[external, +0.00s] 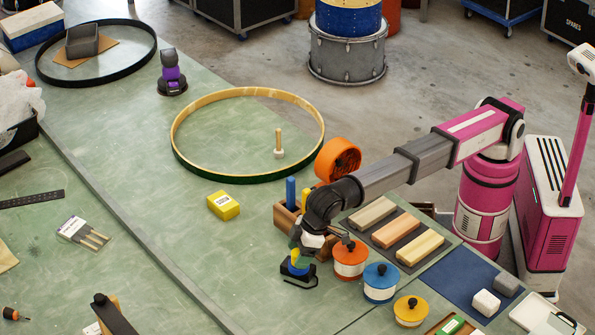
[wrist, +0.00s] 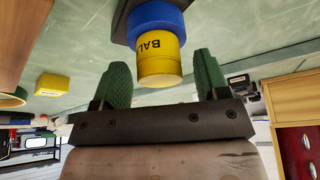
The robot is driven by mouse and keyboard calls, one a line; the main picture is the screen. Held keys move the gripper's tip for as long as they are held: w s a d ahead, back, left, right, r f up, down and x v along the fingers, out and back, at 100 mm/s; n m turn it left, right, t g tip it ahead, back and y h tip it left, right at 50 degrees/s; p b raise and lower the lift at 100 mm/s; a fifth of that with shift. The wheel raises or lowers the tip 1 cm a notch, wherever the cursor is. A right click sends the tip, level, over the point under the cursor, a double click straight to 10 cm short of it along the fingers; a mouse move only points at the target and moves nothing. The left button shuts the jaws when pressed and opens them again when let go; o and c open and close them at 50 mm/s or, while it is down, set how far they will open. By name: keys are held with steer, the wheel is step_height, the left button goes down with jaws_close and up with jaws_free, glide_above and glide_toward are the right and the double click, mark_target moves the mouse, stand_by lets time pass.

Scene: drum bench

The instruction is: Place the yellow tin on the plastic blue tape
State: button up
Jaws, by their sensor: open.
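The yellow tin (wrist: 160,62), with dark lettering that reads "BAL", sits against the roll of blue tape (wrist: 158,20) in the wrist view. In the external view the blue tape (external: 297,269) lies on a black base, and the yellow tin (external: 298,256) shows just above it, partly hidden by my gripper (external: 301,248). The tin appears to rest on the tape. My gripper is open, with its green fingers on either side of the tin. In the wrist view gaps show between the tin and both fingers.
Orange (external: 350,260) and blue (external: 381,283) lidded tins stand just right of my gripper. A wooden holder (external: 287,219) stands close behind it. A yellow box (external: 223,205) and a large wooden hoop (external: 180,153) lie further off.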

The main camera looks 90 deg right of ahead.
steer(key=v, duration=1.2)
